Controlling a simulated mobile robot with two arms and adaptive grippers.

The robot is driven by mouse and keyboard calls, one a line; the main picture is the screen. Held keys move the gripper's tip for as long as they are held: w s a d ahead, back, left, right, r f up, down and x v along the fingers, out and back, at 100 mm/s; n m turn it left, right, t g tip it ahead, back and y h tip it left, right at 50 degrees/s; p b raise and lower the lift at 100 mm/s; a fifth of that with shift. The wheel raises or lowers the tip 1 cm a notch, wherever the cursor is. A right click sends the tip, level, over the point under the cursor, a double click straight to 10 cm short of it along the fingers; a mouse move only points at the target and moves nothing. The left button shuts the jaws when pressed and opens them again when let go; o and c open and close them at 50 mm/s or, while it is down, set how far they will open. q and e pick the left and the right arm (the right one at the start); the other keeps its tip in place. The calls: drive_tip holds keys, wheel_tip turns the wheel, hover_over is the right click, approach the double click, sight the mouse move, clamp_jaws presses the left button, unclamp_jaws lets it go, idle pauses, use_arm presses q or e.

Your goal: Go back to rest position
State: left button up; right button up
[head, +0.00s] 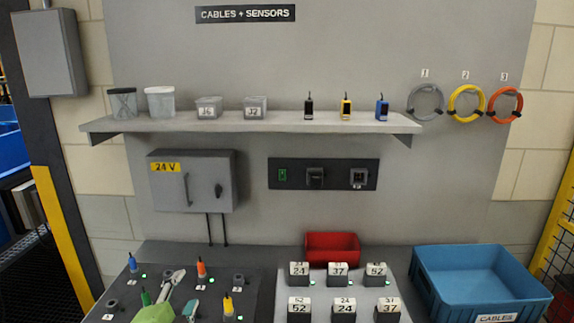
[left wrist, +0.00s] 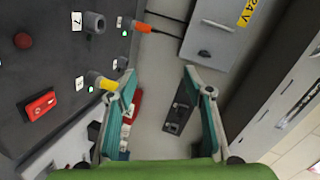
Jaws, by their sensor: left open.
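My left gripper (head: 180,293) is low in the head view, over the dark socket panel (head: 252,287). Its green body and two teal-lined fingers show. In the left wrist view the fingers of the left gripper (left wrist: 160,78) stand apart with nothing between them. An orange connector (head: 201,267) is plugged into the panel behind the gripper. A yellow connector (head: 228,305) is to its right and a blue one (head: 132,262) to its left. A green connector (head: 145,298) is close beside the gripper. My right gripper does not show.
A red bin (head: 332,246) stands behind several numbered white-topped blocks (head: 337,271). A blue crate (head: 435,292) is at the right. A shelf (head: 280,122) holds jars, boxes and sensors. The 24 V cabinet (head: 210,185) is on the wall above the panel.

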use_arm(q)
drive_tip(key=s+d+f+n+g, duration=0.1)
drive_tip(key=s+f+n+g, duration=0.3)
drive_tip(key=s+f, duration=0.5)
drive_tip(key=s+d+f+n+g, duration=0.1)
drive_tip(key=s+f+n+g, duration=0.35)
drive_tip(key=s, duration=0.95)
drive_tip(key=s+d+f+n+g, duration=0.1)
drive_tip(key=s+f+n+g, duration=0.25)
drive_tip(key=s+f, duration=0.6)
drive_tip(key=s+f+g+b, duration=0.1)
drive_tip(key=s+f, duration=0.1)
drive_tip(key=f, duration=1.1)
drive_tip(key=s+f+b, duration=0.1)
drive_tip(key=s+f, duration=0.1)
drive_tip(key=f, duration=1.2)
drive_tip(key=s+a+f+g, duration=0.1)
drive_tip(key=s+a+f, duration=0.2)
drive_tip(key=s+f, duration=1.3)
drive_tip(key=shift+s+h+b, duration=0.25)
drive_tip(key=shift+h+b, duration=0.05)
drive_tip(key=shift+b, duration=0.15)
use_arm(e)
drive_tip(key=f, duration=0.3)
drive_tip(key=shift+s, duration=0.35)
use_arm(q)
drive_tip(key=shift+a, duration=0.1)
